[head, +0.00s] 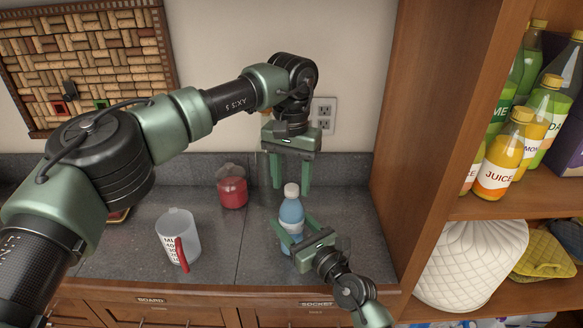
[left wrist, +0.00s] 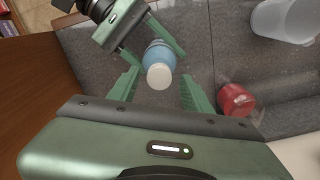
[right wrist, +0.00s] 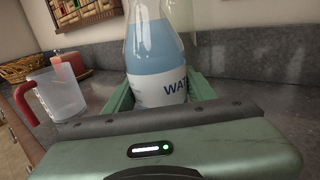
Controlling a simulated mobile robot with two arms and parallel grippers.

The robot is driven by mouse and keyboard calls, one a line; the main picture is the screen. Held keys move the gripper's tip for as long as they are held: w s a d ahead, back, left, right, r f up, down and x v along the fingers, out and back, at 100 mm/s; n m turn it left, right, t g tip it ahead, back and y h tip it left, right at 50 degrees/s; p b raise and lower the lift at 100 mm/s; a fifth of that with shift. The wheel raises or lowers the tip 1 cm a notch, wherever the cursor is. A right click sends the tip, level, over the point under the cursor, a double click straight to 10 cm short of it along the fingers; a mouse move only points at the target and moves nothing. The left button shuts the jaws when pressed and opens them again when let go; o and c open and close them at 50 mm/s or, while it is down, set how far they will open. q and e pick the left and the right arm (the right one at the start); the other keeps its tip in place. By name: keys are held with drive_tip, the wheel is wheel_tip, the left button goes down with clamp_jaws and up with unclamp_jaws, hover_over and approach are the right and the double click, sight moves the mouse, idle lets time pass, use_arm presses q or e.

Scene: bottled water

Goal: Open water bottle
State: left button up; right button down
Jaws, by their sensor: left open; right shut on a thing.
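The water bottle (head: 291,213) stands upright on the grey counter, with blue water and a white cap (head: 291,190). My right gripper (head: 290,236) is shut on the lower part of the bottle; in the right wrist view the bottle (right wrist: 158,60) sits between its fingers, its label partly hidden. My left gripper (head: 291,182) is open and points down above and around the cap's height, slightly behind it in the head view. In the left wrist view the cap (left wrist: 159,76) shows between the open left fingers (left wrist: 162,88), apart from both.
A measuring jug (head: 178,238) with a red handle and a red jar (head: 232,188) stand on the counter (head: 135,240) to the left. A wooden shelf (head: 500,207) with juice bottles (head: 503,155) rises close on the right. The wall with a socket (head: 323,114) is behind.

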use_arm(q)
drive_tip(key=shift+f, duration=0.15)
clamp_jaws()
